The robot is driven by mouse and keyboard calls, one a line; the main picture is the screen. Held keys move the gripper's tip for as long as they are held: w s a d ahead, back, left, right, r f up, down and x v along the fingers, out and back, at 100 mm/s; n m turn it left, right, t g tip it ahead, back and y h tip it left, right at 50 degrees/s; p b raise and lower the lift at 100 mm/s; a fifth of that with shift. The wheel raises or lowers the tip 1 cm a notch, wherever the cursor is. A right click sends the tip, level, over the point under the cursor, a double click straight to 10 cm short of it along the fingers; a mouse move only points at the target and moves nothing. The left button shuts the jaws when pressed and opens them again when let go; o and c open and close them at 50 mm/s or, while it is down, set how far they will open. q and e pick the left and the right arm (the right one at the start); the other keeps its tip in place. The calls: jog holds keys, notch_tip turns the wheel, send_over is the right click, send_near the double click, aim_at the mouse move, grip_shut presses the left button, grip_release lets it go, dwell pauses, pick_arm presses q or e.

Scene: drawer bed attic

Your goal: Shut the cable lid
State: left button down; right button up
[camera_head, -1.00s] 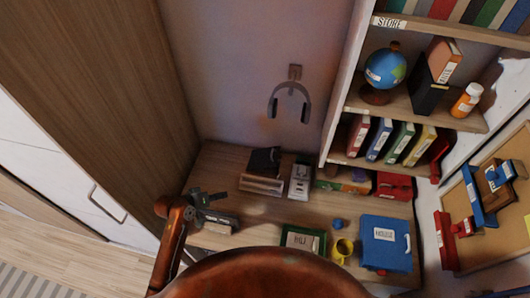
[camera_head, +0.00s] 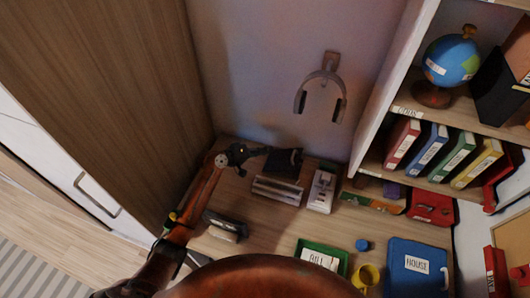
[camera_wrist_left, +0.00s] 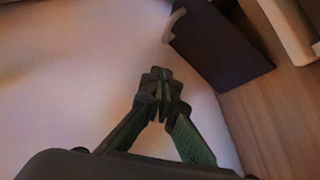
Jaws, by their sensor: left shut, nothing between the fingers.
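The cable lid is a dark panel (camera_head: 286,159) standing raised at the back of a low grey box (camera_head: 277,190) on the desk, near the wall. My left gripper (camera_head: 267,151) reaches in from the left, just left of the lid's upper part. Its fingers are shut and empty. In the left wrist view the shut fingertips (camera_wrist_left: 160,80) point toward the wall, with the dark lid (camera_wrist_left: 222,45) to their right and a visible gap between. Whether the gripper touches the lid is unclear in the head view. My right gripper is not in view.
A white device (camera_head: 322,190) stands right of the box. A dark item (camera_head: 225,224) lies near my left arm. A green tray (camera_head: 322,258), yellow mug (camera_head: 366,277) and blue house box (camera_head: 418,268) sit farther right. Headphones (camera_head: 322,88) hang above. A wooden panel is at the left.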

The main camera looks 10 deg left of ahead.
aim_at(284, 162)
pick_arm(q)
jog(key=d+f, duration=0.1)
jog(key=d, duration=0.1)
jog(key=w+d+f, duration=0.1)
jog(key=d, duration=0.1)
jog(key=w+d+f, duration=0.1)
jog(key=d, duration=0.2)
jog(key=shift+w+f, duration=0.25)
jog(key=shift+f, duration=0.05)
jog(key=shift+d+f, duration=0.25)
jog(key=shift+d, duration=0.1)
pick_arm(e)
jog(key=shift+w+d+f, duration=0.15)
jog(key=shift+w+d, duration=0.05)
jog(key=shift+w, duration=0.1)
